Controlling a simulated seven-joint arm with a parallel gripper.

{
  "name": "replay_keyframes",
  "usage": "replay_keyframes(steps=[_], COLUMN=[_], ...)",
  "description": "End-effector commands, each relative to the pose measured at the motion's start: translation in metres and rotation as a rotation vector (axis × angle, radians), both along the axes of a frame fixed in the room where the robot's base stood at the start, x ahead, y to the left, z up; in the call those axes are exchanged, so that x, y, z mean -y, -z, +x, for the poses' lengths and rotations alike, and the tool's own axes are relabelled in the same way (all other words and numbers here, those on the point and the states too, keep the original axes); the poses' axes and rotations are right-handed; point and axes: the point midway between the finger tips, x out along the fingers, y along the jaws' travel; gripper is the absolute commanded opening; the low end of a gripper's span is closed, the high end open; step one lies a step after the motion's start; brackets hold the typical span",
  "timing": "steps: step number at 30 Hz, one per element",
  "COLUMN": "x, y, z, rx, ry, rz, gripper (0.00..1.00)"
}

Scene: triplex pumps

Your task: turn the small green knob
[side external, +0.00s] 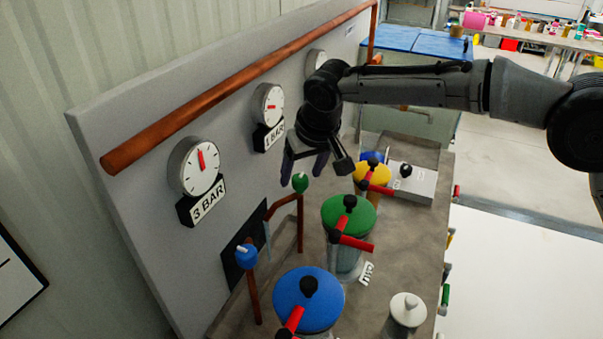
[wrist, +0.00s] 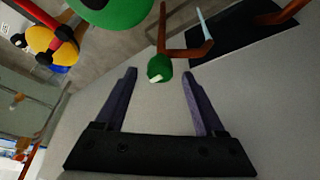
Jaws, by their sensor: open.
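The small green knob (side external: 300,182) sits on top of a thin copper pipe in front of the grey panel. It also shows in the wrist view (wrist: 159,68), with a pale mark on it, beyond and between my two fingertips. My gripper (side external: 304,172) is open, pointing down just above the knob in the side view. In the wrist view my gripper (wrist: 160,75) has its fingers apart with nothing held between them. I cannot tell whether a finger touches the knob.
A large green-lidded pump (side external: 347,213) with red handles stands close right of the knob. A blue-lidded pump (side external: 305,297), a yellow one (side external: 373,173) and a small blue knob (side external: 246,256) stand nearby. Gauges (side external: 198,167) hang on the panel (side external: 120,140) behind.

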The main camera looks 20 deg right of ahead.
Motion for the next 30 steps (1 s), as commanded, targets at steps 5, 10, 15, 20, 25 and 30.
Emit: replay_keyframes(steps=[5,10,15,20,25,30], x=[0.0001,-0.0001,-0.0001,-0.0002,-0.0002,-0.0002], y=[0.0093,0.0100,0.0097,0.0096,0.0093,0.0091], z=[0.0038,0.0041,0.0039,0.0038,0.0039,0.0038], rx=[0.000,0.000,0.000,0.000,0.000,0.000], ry=[0.000,0.000,0.000,0.000,0.000,-0.001], rz=[0.000,0.000,0.000,0.000,0.001,0.001], gripper=[0.72,0.72,0.59,0.30,0.00,0.00])
